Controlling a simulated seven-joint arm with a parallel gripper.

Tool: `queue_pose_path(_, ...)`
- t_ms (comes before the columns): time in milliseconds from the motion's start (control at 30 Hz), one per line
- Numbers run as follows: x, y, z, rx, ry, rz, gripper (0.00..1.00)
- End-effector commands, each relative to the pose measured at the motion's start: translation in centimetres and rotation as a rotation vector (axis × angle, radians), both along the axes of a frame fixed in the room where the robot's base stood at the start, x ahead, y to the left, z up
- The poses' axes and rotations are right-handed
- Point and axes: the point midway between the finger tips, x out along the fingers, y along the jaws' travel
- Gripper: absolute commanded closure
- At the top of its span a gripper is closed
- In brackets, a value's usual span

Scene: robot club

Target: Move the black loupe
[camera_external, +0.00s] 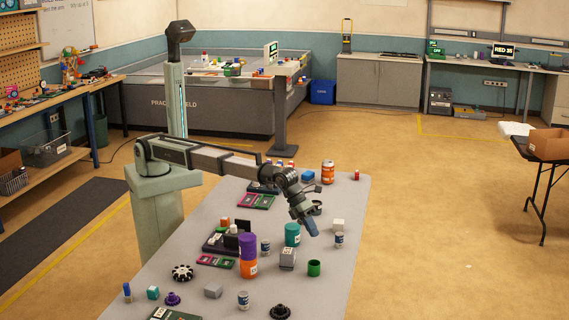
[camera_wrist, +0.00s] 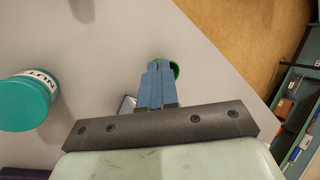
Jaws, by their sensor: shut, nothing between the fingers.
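I cannot tell for sure which thing is the black loupe. A small dark round thing (camera_external: 317,208) stands behind my gripper in the external view, partly hidden by it. Another black, round, flanged thing (camera_external: 280,312) lies at the near edge of the table. Neither shows in the wrist view. My gripper (camera_external: 313,231) hangs above the table to the right of the teal jar (camera_external: 292,229), its blue fingers pointing down. In the wrist view its fingers (camera_wrist: 158,68) are together and empty, and they partly cover a green cup (camera_wrist: 175,69).
The teal jar (camera_wrist: 24,104) is left of the fingers in the wrist view. The right edge has bare room (camera_external: 335,290).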

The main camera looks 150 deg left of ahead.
Motion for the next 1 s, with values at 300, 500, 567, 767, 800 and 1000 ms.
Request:
queue_pose_path(300,-10.8,15.0,-1.3,-0.105,0.131,0.199,1.00)
queue_pose_path(500,-18.6,22.6,-1.9,-0.185,0.206,0.317,1.00)
queue_pose_path(567,-21.1,24.6,-2.0,-0.211,0.226,0.352,1.00)
queue_pose_path(767,-29.6,29.5,-2.9,-0.334,0.288,0.479,1.00)
queue_pose_path(800,-31.1,29.9,-3.1,-0.366,0.299,0.506,1.00)
queue_pose_path(1000,-36.6,30.3,-4.5,-0.520,0.340,0.628,1.00)
